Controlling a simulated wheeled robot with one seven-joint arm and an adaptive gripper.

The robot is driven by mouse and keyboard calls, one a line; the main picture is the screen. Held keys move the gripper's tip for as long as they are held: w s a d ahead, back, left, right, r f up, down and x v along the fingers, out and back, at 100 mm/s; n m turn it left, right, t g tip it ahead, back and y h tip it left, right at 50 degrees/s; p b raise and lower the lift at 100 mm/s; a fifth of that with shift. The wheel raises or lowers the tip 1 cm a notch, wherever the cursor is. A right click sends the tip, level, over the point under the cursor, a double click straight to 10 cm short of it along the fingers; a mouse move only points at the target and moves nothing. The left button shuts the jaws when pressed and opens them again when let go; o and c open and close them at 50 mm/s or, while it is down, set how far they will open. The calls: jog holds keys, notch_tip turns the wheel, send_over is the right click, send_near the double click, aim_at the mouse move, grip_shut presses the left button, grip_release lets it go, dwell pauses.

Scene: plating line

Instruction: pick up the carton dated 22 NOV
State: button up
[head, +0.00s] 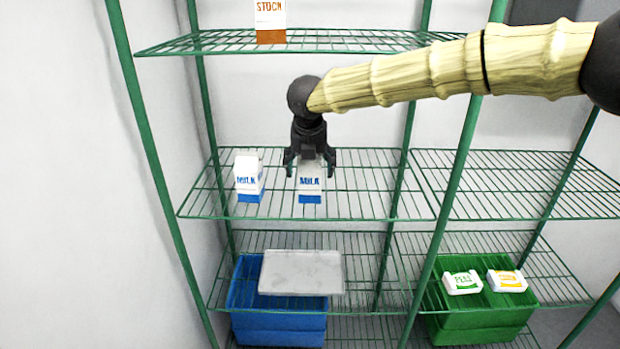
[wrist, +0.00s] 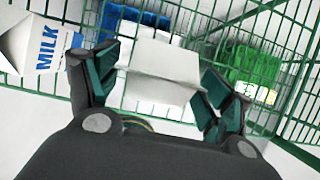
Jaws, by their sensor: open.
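Two white milk cartons with blue bases stand on the green wire middle shelf (head: 375,205). The left milk carton (head: 248,178) stands free, and it also shows in the wrist view (wrist: 42,42). The right milk carton (head: 311,184) is below my gripper (head: 309,163), and its white top shows in the wrist view (wrist: 160,68). My gripper (wrist: 160,85) is open and points down, with one finger on each side of the right carton's top. A gap shows at each side in the wrist view. No date can be read on either carton.
A stock carton (head: 270,22) stands on the top shelf above. Below are a blue crate (head: 278,327) with a grey tray (head: 301,272) across it, and a green crate (head: 480,328) with two small packs. The middle shelf's right part is clear. Green posts stand around.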

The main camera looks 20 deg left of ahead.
jog(key=shift+x, duration=1.15)
jog(key=c, duration=1.4)
jog(key=shift+w+r, duration=0.1)
jog(key=shift+c, duration=0.4)
